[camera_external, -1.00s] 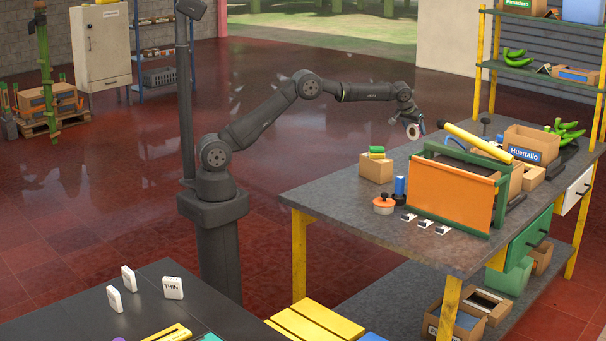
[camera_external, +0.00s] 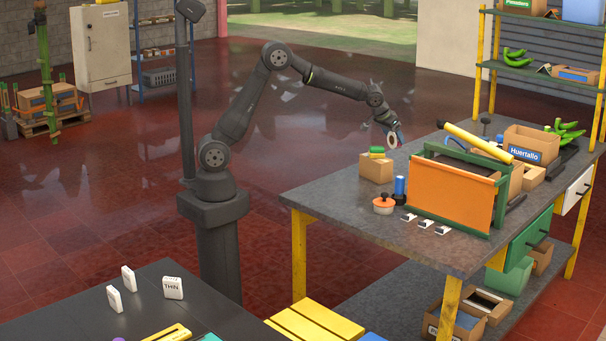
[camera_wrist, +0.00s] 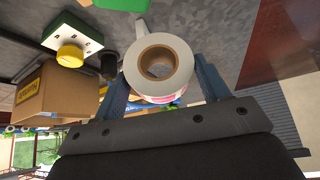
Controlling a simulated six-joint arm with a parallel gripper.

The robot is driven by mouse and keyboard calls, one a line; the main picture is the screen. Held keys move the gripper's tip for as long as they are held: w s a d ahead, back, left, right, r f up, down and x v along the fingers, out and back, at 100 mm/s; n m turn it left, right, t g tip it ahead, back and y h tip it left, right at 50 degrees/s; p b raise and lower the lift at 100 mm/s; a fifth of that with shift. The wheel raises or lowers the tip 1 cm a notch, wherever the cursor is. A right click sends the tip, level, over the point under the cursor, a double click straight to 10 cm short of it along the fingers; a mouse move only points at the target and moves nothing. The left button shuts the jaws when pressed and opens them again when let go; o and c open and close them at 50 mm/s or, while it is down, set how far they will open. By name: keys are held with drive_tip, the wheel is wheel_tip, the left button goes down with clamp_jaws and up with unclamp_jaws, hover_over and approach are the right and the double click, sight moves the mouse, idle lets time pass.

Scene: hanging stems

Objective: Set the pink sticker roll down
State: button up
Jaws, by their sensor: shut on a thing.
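The pink sticker roll (camera_wrist: 180,62) is a white roll with a brown cardboard core and a little pink on its lower side in the wrist view. My gripper (camera_wrist: 162,80) is shut on it, with a blue finger at each side. In the external view the roll (camera_external: 391,140) hangs from my gripper (camera_external: 390,133), with its open core facing the camera. It shows near the far edge of the grey workbench (camera_external: 335,202), apparently above it, behind and right of a small cardboard box (camera_external: 376,170). Its exact height is unclear.
Green and yellow blocks (camera_external: 377,152) sit on the small box. An orange-topped round item (camera_external: 383,204), a blue cylinder (camera_external: 400,187), small white cards (camera_external: 425,223) and an orange panel in a green frame (camera_external: 450,193) stand nearby. The bench's left end is clear.

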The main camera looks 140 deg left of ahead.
drive_tip(key=s+a+f, duration=0.2)
drive_tip(key=a, duration=0.1)
drive_tip(key=s+a+f, duration=0.2)
drive_tip(key=a, duration=0.1)
drive_tip(key=s+a+f, duration=0.2)
drive_tip(key=a+f, duration=0.1)
drive_tip(key=shift+s+a, duration=0.1)
drive_tip(key=shift+s, duration=0.2)
drive_tip(key=shift+f, duration=2)
drive_tip(key=shift+f, duration=0.15)
drive_tip(key=o, duration=1)
drive_tip(key=shift+r, duration=0.3)
drive_tip(key=v, duration=1.1)
drive_tip(key=shift+r, duration=0.35)
